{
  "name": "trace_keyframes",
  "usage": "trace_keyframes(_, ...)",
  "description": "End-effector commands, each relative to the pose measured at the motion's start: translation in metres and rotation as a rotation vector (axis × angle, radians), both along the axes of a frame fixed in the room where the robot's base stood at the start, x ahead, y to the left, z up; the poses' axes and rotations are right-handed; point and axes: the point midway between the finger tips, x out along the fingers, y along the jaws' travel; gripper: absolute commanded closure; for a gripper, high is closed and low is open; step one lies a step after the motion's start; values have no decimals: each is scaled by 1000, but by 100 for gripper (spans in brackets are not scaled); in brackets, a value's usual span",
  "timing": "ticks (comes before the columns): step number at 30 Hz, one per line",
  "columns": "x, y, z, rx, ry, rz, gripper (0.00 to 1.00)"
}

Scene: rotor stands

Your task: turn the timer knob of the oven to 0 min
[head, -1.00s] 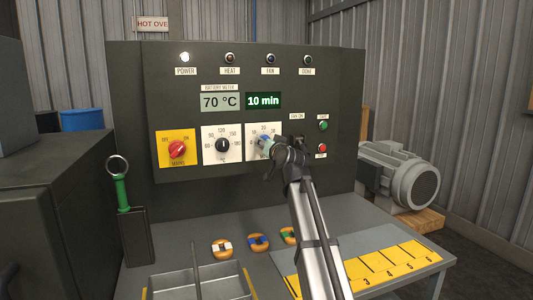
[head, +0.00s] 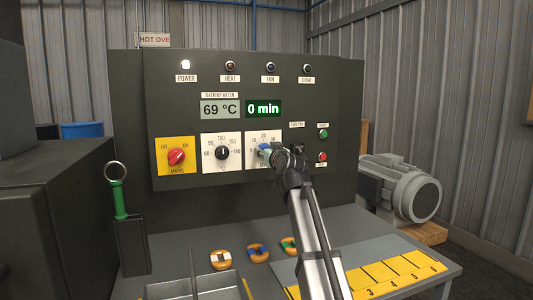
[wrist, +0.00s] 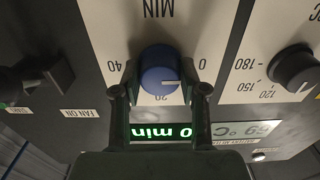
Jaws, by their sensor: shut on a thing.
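The timer knob (wrist: 158,76) is blue and round, with a white pointer line. It sits on a white scale plate (head: 253,139) marked MIN on the oven panel. In the wrist view, which is upside down, the pointer line points right, towards the 0 mark. The green timer display (head: 263,109) reads 0 min. My gripper (wrist: 162,88) is shut on the knob, with one finger on each side. In the head view my gripper (head: 268,154) partly hides the knob and the lower right of its scale.
Left of the timer are the black temperature knob (head: 222,153) and the red mains switch (head: 176,157). Right of it are a green button (head: 323,133) and a red button (head: 322,157). The temperature display (head: 220,109) reads 69 °C. Below is the grey bench (head: 340,222).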

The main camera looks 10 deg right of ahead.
Motion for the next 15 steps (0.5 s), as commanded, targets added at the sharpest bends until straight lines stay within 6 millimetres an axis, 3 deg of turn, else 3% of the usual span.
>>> trace_keyframes(2,1,0,3,-2,-4,-2,92)
trace_keyframes(3,1,0,3,-2,-4,-2,54)
trace_keyframes(5,1,0,2,-1,-4,-2,33)
trace_keyframes(15,0,0,1,0,-2,-1,32)
